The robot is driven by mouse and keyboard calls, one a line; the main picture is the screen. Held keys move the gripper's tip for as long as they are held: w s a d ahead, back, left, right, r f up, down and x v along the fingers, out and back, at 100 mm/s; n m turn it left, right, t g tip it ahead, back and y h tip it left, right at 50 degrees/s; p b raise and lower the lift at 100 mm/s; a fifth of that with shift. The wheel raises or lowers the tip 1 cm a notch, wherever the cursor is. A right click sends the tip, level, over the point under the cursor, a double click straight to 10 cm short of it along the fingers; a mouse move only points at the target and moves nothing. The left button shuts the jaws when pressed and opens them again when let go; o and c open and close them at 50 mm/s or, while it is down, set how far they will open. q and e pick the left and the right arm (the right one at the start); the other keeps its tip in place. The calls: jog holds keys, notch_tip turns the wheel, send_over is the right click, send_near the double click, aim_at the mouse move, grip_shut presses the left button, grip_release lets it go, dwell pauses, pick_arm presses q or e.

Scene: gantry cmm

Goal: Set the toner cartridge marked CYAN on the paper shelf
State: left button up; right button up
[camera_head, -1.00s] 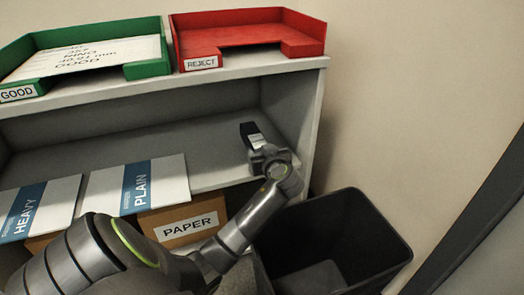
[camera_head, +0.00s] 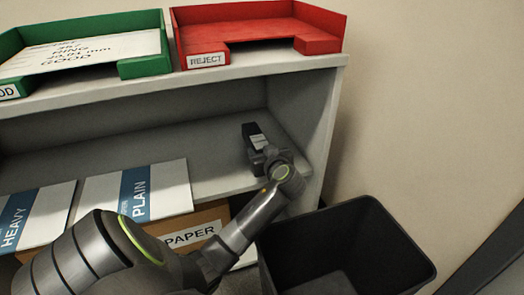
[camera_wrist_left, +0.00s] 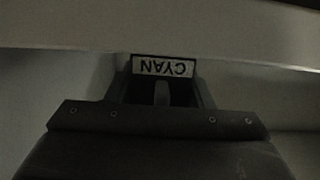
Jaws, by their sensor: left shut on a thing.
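The dark toner cartridge (camera_head: 253,133) with a pale label is at the right part of the middle shelf (camera_head: 218,148) in the head view. In the left wrist view the cartridge's label (camera_wrist_left: 163,68) reads CYAN, upside down. My left gripper (camera_head: 261,157) is shut on the cartridge and reaches in from the shelf's front. I cannot tell whether the cartridge's underside touches the shelf. In the left wrist view my left gripper (camera_wrist_left: 162,95) hides the cartridge's lower part. My right gripper is not in view.
Paper packs marked PLAIN (camera_head: 160,190) and HEAVY (camera_head: 35,215) lie left on the same shelf. A brown box marked PAPER (camera_head: 205,215) is below. Green (camera_head: 145,66) and red (camera_head: 320,42) trays stand on top. A black bin (camera_head: 345,240) is at right. The shelf between PLAIN and the cartridge is clear.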

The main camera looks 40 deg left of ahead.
pick_arm(q)
jog(key=shift+f, duration=0.25)
jog(key=o, duration=1.2)
jog(key=shift+c, duration=0.2)
jog(key=shift+o, duration=1)
jog(key=shift+o, duration=0.4)
